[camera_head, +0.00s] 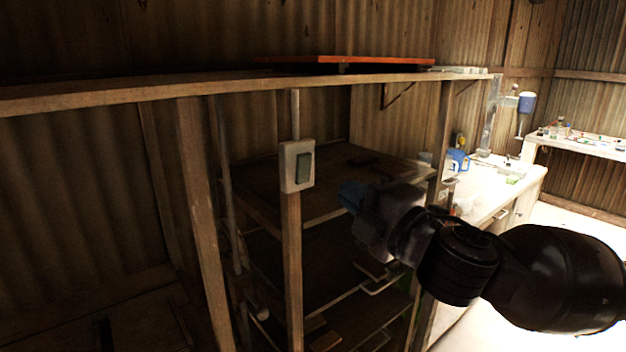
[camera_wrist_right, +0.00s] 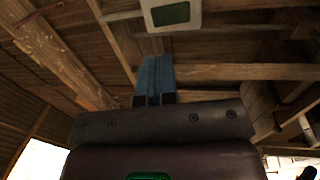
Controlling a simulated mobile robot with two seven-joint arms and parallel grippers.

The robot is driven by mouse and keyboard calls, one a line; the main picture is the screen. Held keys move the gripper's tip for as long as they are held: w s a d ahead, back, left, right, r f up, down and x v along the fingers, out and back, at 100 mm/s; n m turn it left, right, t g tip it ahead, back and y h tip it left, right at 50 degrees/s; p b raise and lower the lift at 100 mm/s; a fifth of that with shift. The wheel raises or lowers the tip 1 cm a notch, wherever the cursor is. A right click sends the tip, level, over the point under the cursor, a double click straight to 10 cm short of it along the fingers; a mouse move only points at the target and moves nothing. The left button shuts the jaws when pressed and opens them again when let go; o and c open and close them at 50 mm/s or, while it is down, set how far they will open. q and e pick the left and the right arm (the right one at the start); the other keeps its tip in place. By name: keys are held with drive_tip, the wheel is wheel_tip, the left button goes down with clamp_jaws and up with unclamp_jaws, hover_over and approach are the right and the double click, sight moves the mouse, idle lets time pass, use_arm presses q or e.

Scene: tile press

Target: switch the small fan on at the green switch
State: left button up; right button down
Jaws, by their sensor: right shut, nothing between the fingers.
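The green switch (camera_head: 303,168) is a dark green rocker in a pale plate, fixed on an upright wooden post. It also shows at the top of the right wrist view (camera_wrist_right: 171,14). My right gripper (camera_head: 350,194) is shut and empty, with its blue fingers just right of the switch and a little lower in the head view. In the right wrist view the closed blue fingers (camera_wrist_right: 154,72) point toward the switch plate, with a visible gap between them. The small fan cannot be made out. My left gripper is not in view.
A wooden shelf rack (camera_head: 320,250) with several dark boards stands behind the post. A long wooden beam (camera_head: 190,86) runs above, with a red-orange board (camera_head: 345,60) on it. A bright workbench (camera_head: 500,190) with a blue jug (camera_head: 458,161) stands at the right.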

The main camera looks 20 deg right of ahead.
sight(306, 160)
drive_tip(key=x, duration=0.8)
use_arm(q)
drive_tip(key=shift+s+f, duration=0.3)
use_arm(e)
drive_tip(key=shift+w+a, duration=0.2)
drive_tip(key=shift+w, duration=0.45)
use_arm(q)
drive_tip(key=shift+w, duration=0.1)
use_arm(e)
drive_tip(key=shift+r+p, duration=0.3)
drive_tip(key=shift+p, duration=0.25)
drive_tip(key=shift+w+r+g+p, duration=0.15)
drive_tip(key=shift+r+g+p, duration=0.15)
drive_tip(key=shift+p, duration=0.5)
drive_tip(key=shift+f, duration=0.25)
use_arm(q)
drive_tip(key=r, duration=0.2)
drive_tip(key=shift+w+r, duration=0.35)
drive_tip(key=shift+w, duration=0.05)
use_arm(e)
drive_tip(key=shift+f, duration=0.1)
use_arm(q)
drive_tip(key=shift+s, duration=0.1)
